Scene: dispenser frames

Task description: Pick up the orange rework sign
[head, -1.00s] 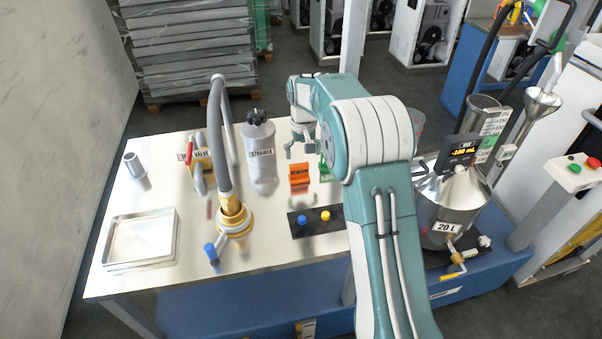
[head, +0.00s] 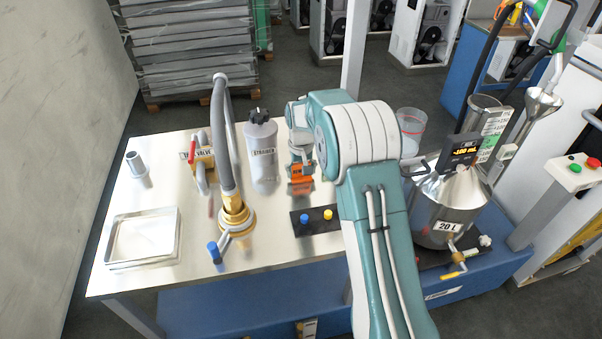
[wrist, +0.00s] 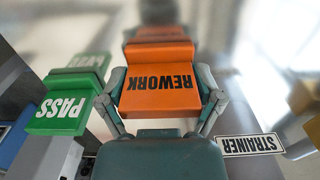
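The orange rework sign (head: 301,186) stands on the bench top behind the black button strip. My gripper (head: 300,167) is down at the sign and hides part of it in the head view. In the wrist view, the sign (wrist: 160,80) fills the space between my two fingers (wrist: 161,90), with its REWORK lettering upside down. One finger lies along each side edge. The fingers are very close to or touching the edges, and I cannot tell whether they grip it.
The green PASS sign (wrist: 62,108) is close beside my left finger in the wrist view. The strainer bottle (head: 262,155) stands left of the orange sign in the head view. A button strip (head: 316,220) lies in front; a steel 20 L can (head: 445,210) stands to the right.

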